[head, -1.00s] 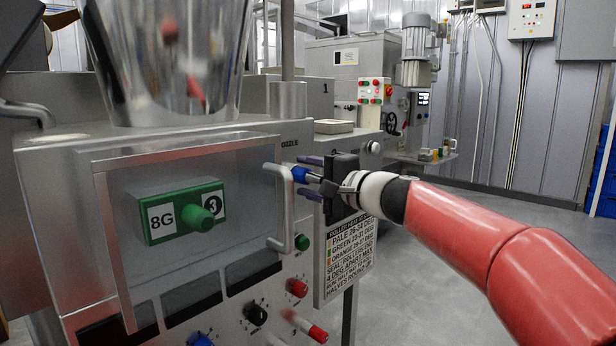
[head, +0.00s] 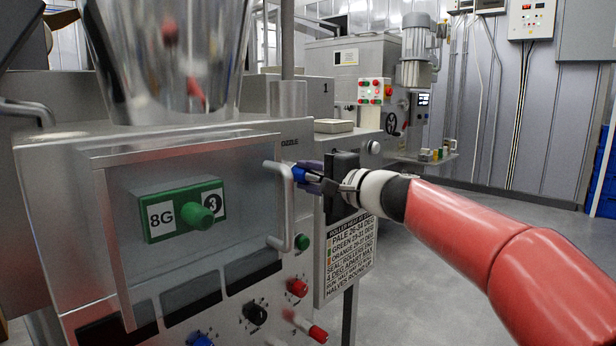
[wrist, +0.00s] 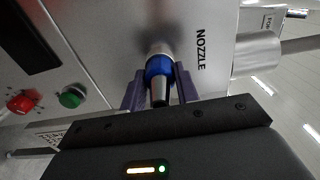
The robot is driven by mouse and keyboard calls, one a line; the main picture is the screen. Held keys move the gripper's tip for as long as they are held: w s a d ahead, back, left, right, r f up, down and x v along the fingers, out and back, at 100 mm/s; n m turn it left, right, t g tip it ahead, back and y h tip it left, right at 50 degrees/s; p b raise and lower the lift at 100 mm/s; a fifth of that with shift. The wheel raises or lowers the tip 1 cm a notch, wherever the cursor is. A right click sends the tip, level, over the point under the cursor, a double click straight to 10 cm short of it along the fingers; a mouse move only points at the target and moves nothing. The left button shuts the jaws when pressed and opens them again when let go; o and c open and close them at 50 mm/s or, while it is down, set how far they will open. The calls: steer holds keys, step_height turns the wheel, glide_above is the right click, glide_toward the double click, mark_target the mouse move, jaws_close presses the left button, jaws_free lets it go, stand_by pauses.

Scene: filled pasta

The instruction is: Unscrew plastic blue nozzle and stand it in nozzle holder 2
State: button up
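The blue nozzle (head: 301,174) sticks out from the right end of the machine front, just right of the door handle. In the wrist view the nozzle (wrist: 159,67) has a blue collar and a metallic tip pointing toward my gripper, and its base meets the panel beside the word NOZZLE. My gripper (wrist: 160,80) has one purple finger on each side of the nozzle, close against the collar. In the head view my gripper (head: 306,175) partly covers the nozzle. I cannot make out nozzle holder 2.
The bar handle (head: 285,208) of the clear door stands close left of my gripper. Below are a green button (head: 302,242) and red knobs (head: 297,287). A pale block (head: 334,126) sits on a ledge above. The floor at right is open.

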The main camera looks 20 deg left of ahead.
steer(key=c, duration=0.4)
steer(key=shift+o, duration=0.2)
steer(key=n+b, duration=0.1)
steer(key=b, duration=0.1)
steer(key=shift+f+b, duration=0.3)
steer(key=shift+f, duration=0.1)
steer(key=shift+f+n+b, duration=0.1)
steer(key=shift+n+b, duration=0.7)
steer(key=shift+b, duration=0.15)
steer(key=n+b, duration=0.6)
steer(key=n, duration=0.1)
steer(key=shift+r+n, duration=0.5)
steer(key=shift+n, duration=0.4)
